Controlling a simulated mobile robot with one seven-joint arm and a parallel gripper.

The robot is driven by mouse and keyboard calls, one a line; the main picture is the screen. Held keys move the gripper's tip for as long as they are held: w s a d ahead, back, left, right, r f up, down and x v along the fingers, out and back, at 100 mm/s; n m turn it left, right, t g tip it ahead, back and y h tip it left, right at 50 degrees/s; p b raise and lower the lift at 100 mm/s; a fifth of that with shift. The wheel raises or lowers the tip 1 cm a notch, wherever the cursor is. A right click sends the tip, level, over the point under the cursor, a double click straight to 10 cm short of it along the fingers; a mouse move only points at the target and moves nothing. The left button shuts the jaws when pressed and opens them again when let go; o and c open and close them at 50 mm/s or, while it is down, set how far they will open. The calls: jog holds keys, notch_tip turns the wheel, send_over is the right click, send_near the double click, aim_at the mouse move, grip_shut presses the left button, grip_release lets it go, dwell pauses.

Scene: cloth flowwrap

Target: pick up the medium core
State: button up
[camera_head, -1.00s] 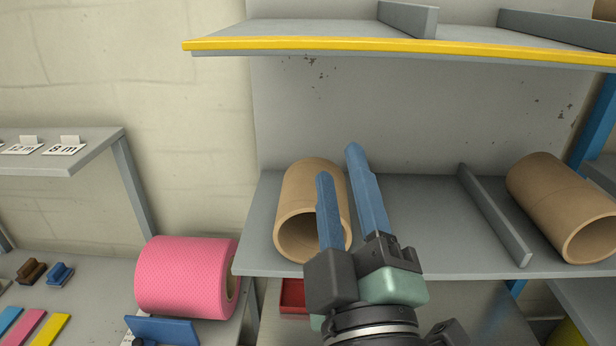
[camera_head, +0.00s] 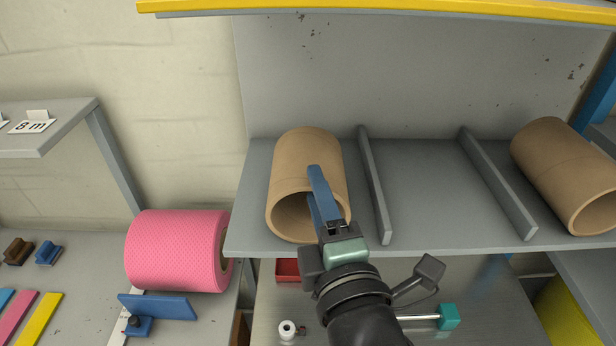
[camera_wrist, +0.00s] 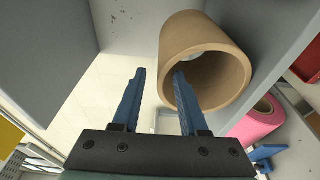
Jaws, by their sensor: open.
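Two brown cardboard cores lie on the grey shelf; I cannot tell by label which is the medium one. The left core (camera_head: 298,150) lies on its side with its open end toward me, and fills the upper middle of the wrist view (camera_wrist: 188,28). The right core (camera_head: 562,170) lies beyond two dividers. My gripper (camera_head: 312,184) is open and empty at the left core's near end. In the wrist view my gripper (camera_wrist: 160,71) has one blue finger overlapping the core's opening and the other outside its wall. Whether either finger touches the core is unclear.
Grey dividers (camera_head: 375,185) (camera_head: 498,183) stand on the shelf (camera_head: 430,225) right of the left core. A yellow-edged shelf (camera_head: 400,8) hangs above. A pink roll (camera_head: 176,250) sits lower left, beside a blue holder (camera_head: 160,306). A red bin (camera_head: 287,271) is below.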

aim_at(308, 163)
jog(key=p+x, duration=0.3)
jog(key=x, duration=0.2)
jog(key=shift+w+r+p, duration=0.1)
jog(key=shift+w+p, duration=0.2)
jog(key=shift+p, duration=0.05)
jog(key=shift+w+a, duration=0.1)
jog(key=shift+w, duration=0.5)
jog(key=shift+f, duration=0.2)
grip_shut()
jog(key=shift+r, duration=0.1)
dwell(0.5)
